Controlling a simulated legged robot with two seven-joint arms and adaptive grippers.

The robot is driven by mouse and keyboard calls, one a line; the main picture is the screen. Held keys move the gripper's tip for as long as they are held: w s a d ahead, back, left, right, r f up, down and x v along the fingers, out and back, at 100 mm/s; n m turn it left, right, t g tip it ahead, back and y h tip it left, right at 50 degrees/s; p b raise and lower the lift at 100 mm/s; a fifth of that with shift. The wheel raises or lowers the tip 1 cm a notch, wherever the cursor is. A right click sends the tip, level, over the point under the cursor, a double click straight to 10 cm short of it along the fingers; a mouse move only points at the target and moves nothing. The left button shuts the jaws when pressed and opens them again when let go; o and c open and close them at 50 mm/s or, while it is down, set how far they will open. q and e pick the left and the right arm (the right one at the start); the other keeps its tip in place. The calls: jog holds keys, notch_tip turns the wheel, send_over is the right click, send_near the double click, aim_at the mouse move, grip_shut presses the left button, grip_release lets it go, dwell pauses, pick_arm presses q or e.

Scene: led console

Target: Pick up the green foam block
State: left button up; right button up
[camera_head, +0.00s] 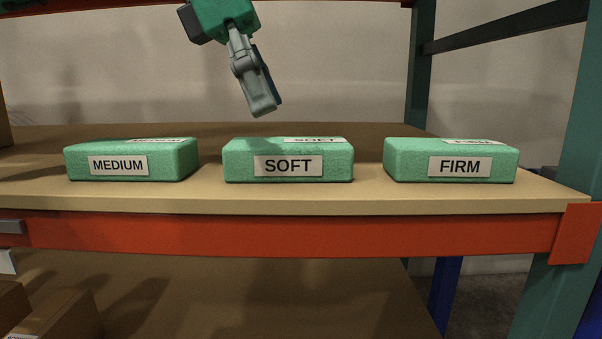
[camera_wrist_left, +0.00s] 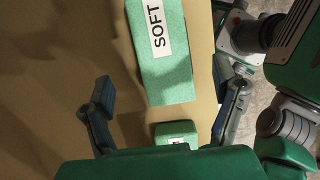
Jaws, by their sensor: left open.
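Three green foam blocks sit in a row on the shelf in the head view. They are labelled MEDIUM (camera_head: 75,164), SOFT (camera_head: 240,168) and FIRM (camera_head: 405,168). My left gripper (camera_head: 264,108) hangs in from the top, above the SOFT block and apart from it. In the left wrist view the open, empty fingers of my left gripper (camera_wrist_left: 163,82) are spread wide, with the near end of the SOFT block (camera_wrist_left: 170,88) showing between them. A second green block (camera_wrist_left: 175,129) shows at the bottom, its label unreadable. My right gripper is not seen.
The tan shelf board (camera_head: 300,200) has an orange front beam (camera_head: 300,235). A green upright (camera_head: 420,90) and a dark diagonal brace (camera_head: 500,30) stand at the right. Gaps separate the blocks. Cardboard boxes (camera_head: 65,318) lie on the lower level at left.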

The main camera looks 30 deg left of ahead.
aim_at(288, 140)
pick_arm(q)
jog(key=shift+w+d+f, duration=0.1)
jog(key=shift+d+f, duration=0.25)
jog(key=shift+f, duration=0.15)
jog(key=b+x, duration=0.2)
jog(key=x, duration=0.2)
jog(key=shift+d+f+b, duration=0.2)
jog(key=shift+f+b, duration=0.1)
jog(key=shift+b, duration=0.05)
jog(key=shift+a+r, duration=0.1)
jog(key=shift+a, duration=0.05)
jog(key=c, duration=0.7)
jog(key=shift+c, duration=1.1)
